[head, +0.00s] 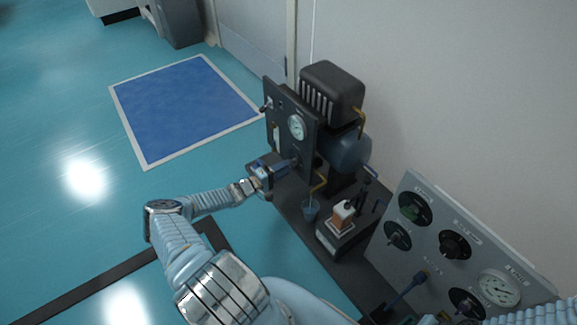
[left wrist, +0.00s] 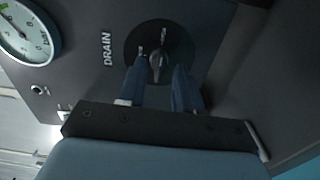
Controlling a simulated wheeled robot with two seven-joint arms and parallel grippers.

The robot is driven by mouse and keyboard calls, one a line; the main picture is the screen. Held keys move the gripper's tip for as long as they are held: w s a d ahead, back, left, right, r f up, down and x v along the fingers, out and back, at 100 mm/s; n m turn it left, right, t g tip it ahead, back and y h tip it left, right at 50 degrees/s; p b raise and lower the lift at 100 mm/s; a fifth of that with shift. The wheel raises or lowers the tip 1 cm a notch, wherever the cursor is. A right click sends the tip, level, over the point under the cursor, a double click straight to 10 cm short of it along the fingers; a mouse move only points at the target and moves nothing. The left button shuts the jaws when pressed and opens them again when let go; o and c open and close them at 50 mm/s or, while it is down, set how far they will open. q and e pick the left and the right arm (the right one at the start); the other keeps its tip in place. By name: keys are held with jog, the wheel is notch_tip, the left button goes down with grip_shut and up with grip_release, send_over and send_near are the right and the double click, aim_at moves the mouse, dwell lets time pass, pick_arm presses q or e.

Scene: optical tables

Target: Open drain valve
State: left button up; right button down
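The drain valve is a dark round dial with a small grey handle (left wrist: 156,64), next to the white DRAIN label in the left wrist view. It sits on the black panel (head: 284,108) of the compressor unit. My left gripper (head: 296,162) reaches the lower part of this panel. In the left wrist view its two blue fingers (left wrist: 158,72) stand apart on either side of the handle, with gaps visible, so it looks open. I cannot tell whether a finger touches the handle. In the head view the valve is too small and covered to make out.
A gauge (head: 297,127) is above the gripper. A grey panel (head: 397,207) with dials is at right. The floor left of the arm is clear, with a blue mat (head: 185,105).

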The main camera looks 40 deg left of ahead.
pick_arm(q)
jog(key=v, duration=1)
jog(key=shift+s, duration=0.4)
jog(key=shift+s+a, duration=0.1)
